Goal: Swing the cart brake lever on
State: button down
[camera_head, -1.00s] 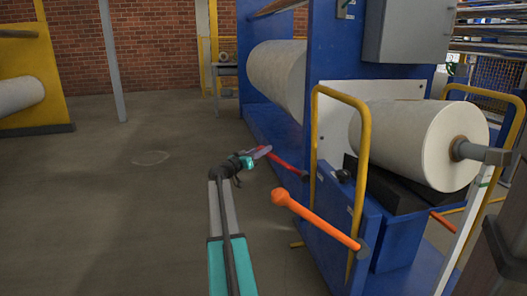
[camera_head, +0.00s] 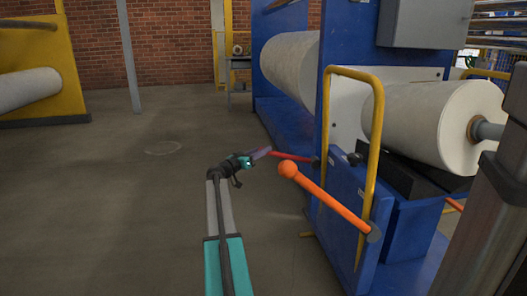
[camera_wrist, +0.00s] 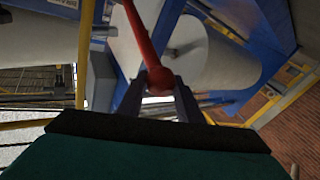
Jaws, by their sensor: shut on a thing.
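A red lever (camera_head: 292,157) sticks out to the left from the blue roller stand, nearly level in the head view. My gripper (camera_head: 259,153) is at its free left end. In the wrist view the red lever (camera_wrist: 142,35) runs down to a round knob between the two dark fingers of my gripper (camera_wrist: 160,92), which is shut on that knob. A second lever, orange with a ball end (camera_head: 330,203), slopes from upper left to lower right on the nearer blue cart (camera_head: 347,222). No label shows which lever is the brake.
A yellow tubular handle (camera_head: 375,150) rises from the cart beside the orange lever. A large white roll (camera_head: 420,125) lies on the cart. Open concrete floor (camera_head: 130,210) lies to the left. A grey post (camera_head: 129,60) and a yellow stand (camera_head: 72,75) are farther off.

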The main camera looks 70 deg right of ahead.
jog(key=shift+w+f, duration=0.2)
jog(key=shift+f, duration=0.3)
jog(key=c, duration=1.3)
grip_release()
jog(key=shift+d+f, duration=0.1)
jog(key=shift+f, duration=0.05)
jog(key=shift+s, duration=0.15)
jog(key=shift+w+a+p, duration=0.25)
jog(key=shift+a+p, duration=0.1)
jog(key=shift+a, duration=0.3)
jog(key=p+v, duration=0.4)
jog(key=v, duration=0.8)
jog(key=shift+a, duration=0.2)
jog(key=shift+w, duration=0.1)
